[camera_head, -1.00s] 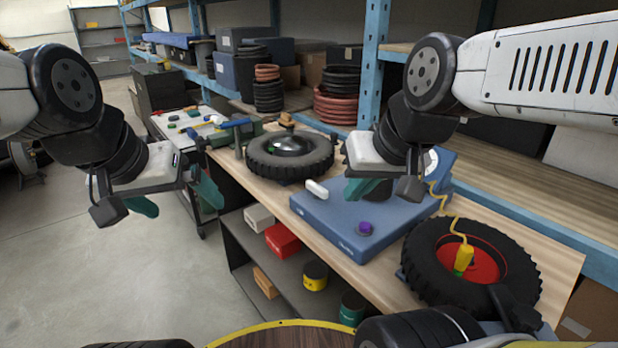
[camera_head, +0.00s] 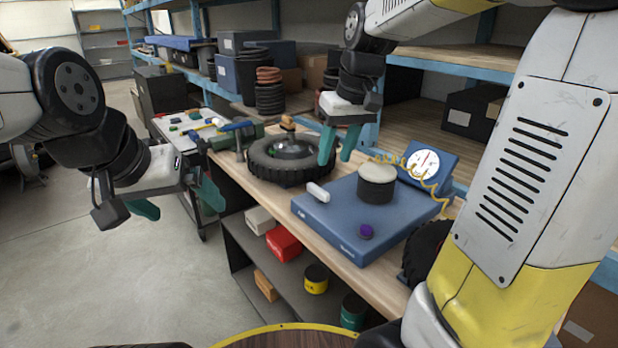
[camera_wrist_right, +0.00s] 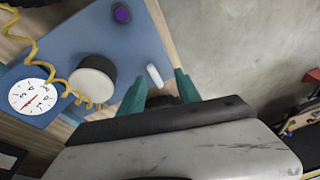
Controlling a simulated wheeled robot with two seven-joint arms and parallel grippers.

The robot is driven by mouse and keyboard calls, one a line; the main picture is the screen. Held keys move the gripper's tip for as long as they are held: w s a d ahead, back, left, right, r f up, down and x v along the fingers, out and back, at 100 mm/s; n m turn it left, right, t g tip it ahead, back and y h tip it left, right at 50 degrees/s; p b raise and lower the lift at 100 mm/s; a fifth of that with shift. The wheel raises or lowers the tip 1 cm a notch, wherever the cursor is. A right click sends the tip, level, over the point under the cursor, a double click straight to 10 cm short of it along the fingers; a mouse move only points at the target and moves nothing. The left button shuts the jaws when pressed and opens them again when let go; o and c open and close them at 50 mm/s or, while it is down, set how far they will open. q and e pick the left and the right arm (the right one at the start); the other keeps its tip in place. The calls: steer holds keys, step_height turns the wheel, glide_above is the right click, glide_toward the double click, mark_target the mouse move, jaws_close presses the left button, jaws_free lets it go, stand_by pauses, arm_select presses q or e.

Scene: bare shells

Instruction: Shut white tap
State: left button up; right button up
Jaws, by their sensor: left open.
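The white tap (camera_head: 318,192) is a short white lever at the left edge of the top of a blue box (camera_head: 340,225). In the right wrist view the tap (camera_wrist_right: 154,75) lies just beyond and between my right gripper's fingertips (camera_wrist_right: 160,88). In the head view my right gripper (camera_head: 338,155) hangs above and behind the tap, its two green fingers apart and empty. My left gripper (camera_head: 176,200) is open and empty over the floor, left of the bench, well away from the tap.
The blue box also carries a purple knob (camera_head: 366,232), a grey-topped drum (camera_head: 377,174) and a dial gauge (camera_head: 424,162) with a coiled yellow hose. A tyre (camera_head: 275,172) lies behind the tap. Another tyre (camera_head: 424,250) is partly hidden by my right arm.

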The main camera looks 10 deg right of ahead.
steer(key=n+g+h, duration=0.2)
glide_above(316, 186)
step_height(316, 186, down, 5)
steer(key=shift+s+f, duration=0.1)
steer(key=shift+f, duration=0.05)
step_height(316, 186, down, 8)
steer(key=shift+r, duration=0.1)
jaws_close()
